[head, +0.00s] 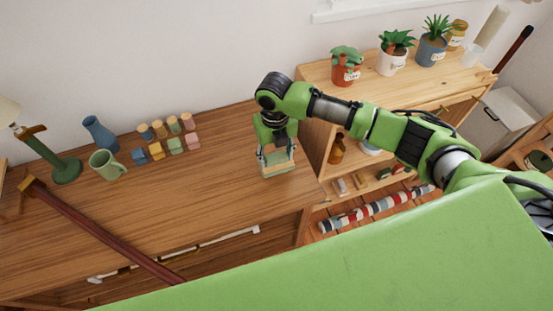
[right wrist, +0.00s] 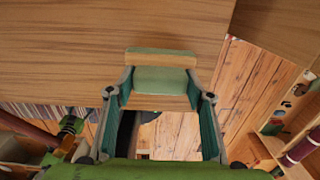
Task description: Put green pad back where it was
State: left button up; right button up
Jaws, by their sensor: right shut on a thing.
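The green pad (right wrist: 160,78) is a pale green block with a wooden strip along it. In the right wrist view it sits between the two fingers of my right gripper (right wrist: 160,98). In the head view my right gripper (head: 277,158) points down at the right end of the wooden dresser top (head: 225,190), shut on the pad. The pad is low over or on the dresser top; I cannot tell if it touches. My left gripper is not in view.
Several small coloured blocks (head: 175,145) stand left on the dresser, beside a green mug (head: 107,165), a blue vase (head: 100,134) and a green lamp (head: 65,168). A dark red bar (head: 100,230) crosses the dresser's left. A shelf with potted plants (head: 345,66) stands right.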

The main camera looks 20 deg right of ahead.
aim_at(276, 162)
notch_tip(276, 162, down, 2)
jog(key=shift+f+p, duration=0.15)
jog(key=shift+p, duration=0.4)
jog(key=shift+f, duration=0.45)
jog(key=shift+f, duration=0.1)
jog(key=o, duration=1.1)
